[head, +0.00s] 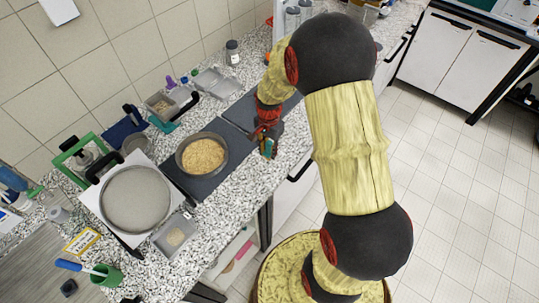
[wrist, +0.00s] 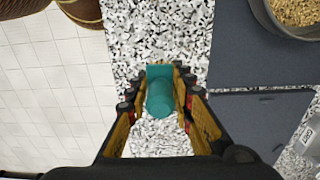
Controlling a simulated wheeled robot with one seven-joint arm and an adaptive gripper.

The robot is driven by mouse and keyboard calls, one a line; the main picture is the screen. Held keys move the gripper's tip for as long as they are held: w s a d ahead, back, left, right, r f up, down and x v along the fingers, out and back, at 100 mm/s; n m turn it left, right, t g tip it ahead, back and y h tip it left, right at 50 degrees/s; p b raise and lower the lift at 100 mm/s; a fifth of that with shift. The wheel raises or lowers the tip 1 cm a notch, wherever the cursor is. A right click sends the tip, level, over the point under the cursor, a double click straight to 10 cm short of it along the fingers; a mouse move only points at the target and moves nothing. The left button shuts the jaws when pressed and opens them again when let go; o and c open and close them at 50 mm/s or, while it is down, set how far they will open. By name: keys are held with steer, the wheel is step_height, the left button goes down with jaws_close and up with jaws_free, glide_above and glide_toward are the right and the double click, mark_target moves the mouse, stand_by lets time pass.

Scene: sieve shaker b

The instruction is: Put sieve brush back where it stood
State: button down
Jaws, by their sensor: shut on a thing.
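My gripper (wrist: 161,98) is shut on a teal piece with a rounded body, which I take to be the sieve brush (wrist: 160,92); no bristles show. In the head view, my gripper (head: 267,143) is near the front edge of the speckled counter, right of the pan of grain, with a little teal (head: 274,147) showing at its fingers. I cannot tell whether the brush touches the counter. Bare speckled counter (wrist: 145,30) shows around the brush in the wrist view. No empty stand or mark for the brush can be made out.
A pan of grain (head: 203,154) stands on a dark plate (head: 185,183). To its left are a round sieve (head: 136,199), a small metal tray (head: 175,235) and a green cup (head: 106,275) with a blue-handled tool (head: 70,265). Containers line the wall. Open floor (head: 460,190) lies right.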

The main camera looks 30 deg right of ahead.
mark_target(270, 154)
steer(key=shift+w+d+f, duration=0.45)
steer(key=shift+f, duration=1.75)
steer(key=shift+f+b, duration=0.15)
steer(key=shift+b, duration=0.15)
steer(key=c, duration=1.6)
jaws_free()
steer(key=shift+o, duration=0.2)
